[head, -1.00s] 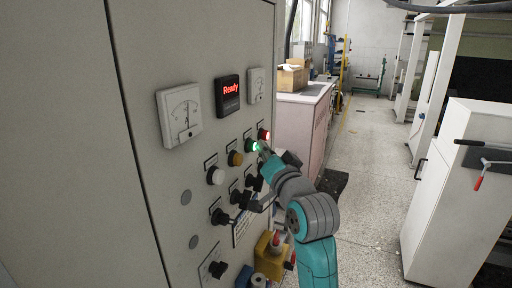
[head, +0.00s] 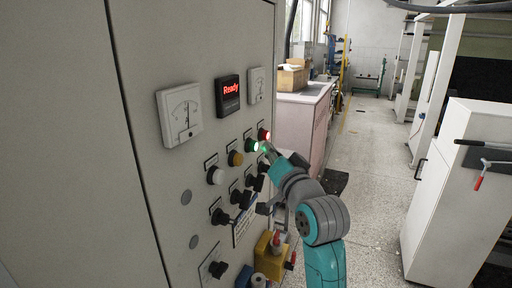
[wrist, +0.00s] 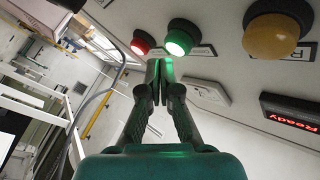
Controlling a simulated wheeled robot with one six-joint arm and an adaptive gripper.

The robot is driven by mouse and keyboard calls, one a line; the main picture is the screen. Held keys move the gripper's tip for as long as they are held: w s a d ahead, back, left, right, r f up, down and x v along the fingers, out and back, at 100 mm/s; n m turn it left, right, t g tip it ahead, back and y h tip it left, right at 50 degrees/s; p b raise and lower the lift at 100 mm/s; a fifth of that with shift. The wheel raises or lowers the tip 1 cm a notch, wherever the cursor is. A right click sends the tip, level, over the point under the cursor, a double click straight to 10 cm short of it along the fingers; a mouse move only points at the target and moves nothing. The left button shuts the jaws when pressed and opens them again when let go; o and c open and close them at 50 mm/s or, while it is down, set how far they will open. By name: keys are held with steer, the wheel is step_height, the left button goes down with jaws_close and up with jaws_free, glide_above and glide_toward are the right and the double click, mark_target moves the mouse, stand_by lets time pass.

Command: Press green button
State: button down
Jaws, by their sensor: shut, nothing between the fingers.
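The green button (head: 252,146) glows on the grey control panel, between the amber and red buttons. It also shows lit in the wrist view (wrist: 179,39), near the top. My gripper (head: 266,148) is shut and empty, with its fingertips just right of the green button in the head view. In the wrist view, the fingertips (wrist: 160,69) are just below the button, and green light falls on them. They look slightly apart from the button, but the exact gap is hard to judge.
The red button (head: 264,134) and amber button (head: 236,158) flank the green one. A white button (head: 216,176) and several black knobs sit nearby. A display (head: 228,97) reads "Ready" in red. Open floor (head: 365,190) lies right of the panel.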

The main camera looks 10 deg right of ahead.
steer(key=shift+d, duration=0.1)
steer(key=shift+s+d, duration=0.75)
steer(key=shift+d, duration=0.25)
steer(key=shift+s+d, duration=0.75)
steer(key=shift+d, duration=0.2)
steer(key=s+f+g+h, duration=0.1)
steer(key=s+f, duration=0.5)
steer(key=f, duration=0.4)
steer(key=s+f+h, duration=0.1)
steer(key=s+f, duration=0.5)
steer(key=f, duration=0.4)
steer(key=s+f+g+h, duration=0.1)
steer(key=s+f, duration=0.5)
steer(key=f, duration=0.5)
steer(key=s+f+n, duration=0.1)
steer(key=s+f, duration=0.1)
steer(key=s, duration=0.3)
steer(key=s+f+n+g, duration=0.1)
steer(key=s+f, duration=0.1)
steer(key=s, duration=0.3)
steer(key=s+f+n, duration=0.1)
steer(key=s+f, duration=0.2)
steer(key=s, duration=0.3)
steer(key=s+a+r+n+g, duration=0.1)
steer(key=s+n, duration=0.1)
steer(key=s, duration=1.6)
steer(key=shift+a+n+g, duration=0.2)
steer(key=shift+n+g, duration=0.1)
